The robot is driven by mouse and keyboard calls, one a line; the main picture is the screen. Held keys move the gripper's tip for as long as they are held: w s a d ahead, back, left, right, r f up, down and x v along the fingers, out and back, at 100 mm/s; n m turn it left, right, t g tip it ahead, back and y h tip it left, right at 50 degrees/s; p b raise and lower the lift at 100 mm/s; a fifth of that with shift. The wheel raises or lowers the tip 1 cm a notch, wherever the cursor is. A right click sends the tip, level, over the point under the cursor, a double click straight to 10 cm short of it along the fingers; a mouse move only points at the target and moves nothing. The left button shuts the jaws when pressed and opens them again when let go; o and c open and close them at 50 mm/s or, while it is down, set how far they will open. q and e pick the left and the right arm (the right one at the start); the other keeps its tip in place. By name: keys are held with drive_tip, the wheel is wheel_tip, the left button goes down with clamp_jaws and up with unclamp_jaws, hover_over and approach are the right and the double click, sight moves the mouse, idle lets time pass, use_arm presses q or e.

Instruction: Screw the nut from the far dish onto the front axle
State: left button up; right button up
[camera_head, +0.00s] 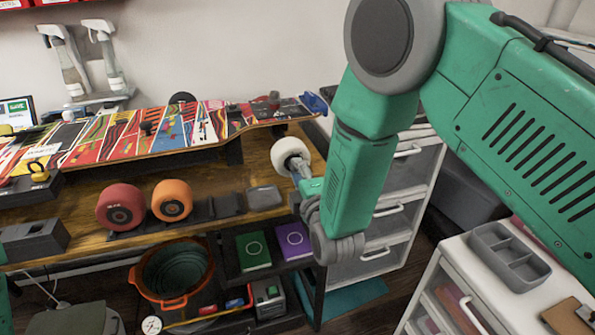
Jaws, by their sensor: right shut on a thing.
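My right gripper (301,166) reaches in from the right, its narrow fingers close together at the hub side of a white wheel (288,153). The fingers are not spread around the wheel. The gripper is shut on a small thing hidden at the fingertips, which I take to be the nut. The wheel is at the right end of the workbench, below the skateboard's (190,130) right end. The front axle cannot be made out behind the wheel and fingers. A small grey dish (264,197) sits on the bench's front edge. My left gripper is out of view.
A red wheel (121,207) and an orange wheel (172,200) stand left of the dish. Below the bench are an orange pot (174,302) and green and purple boxes. A drawer unit (408,190) stands right of the bench; a grey tray (508,257) lies on a white cabinet.

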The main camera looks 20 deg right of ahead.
drive_tip(key=shift+w, duration=0.15)
idle(0.5)
idle(0.3)
drive_tip(key=m, duration=0.5)
drive_tip(key=shift+m, duration=0.4)
drive_tip(key=shift+m, duration=0.5)
drive_tip(key=m, duration=0.3)
drive_tip(key=shift+m, duration=1)
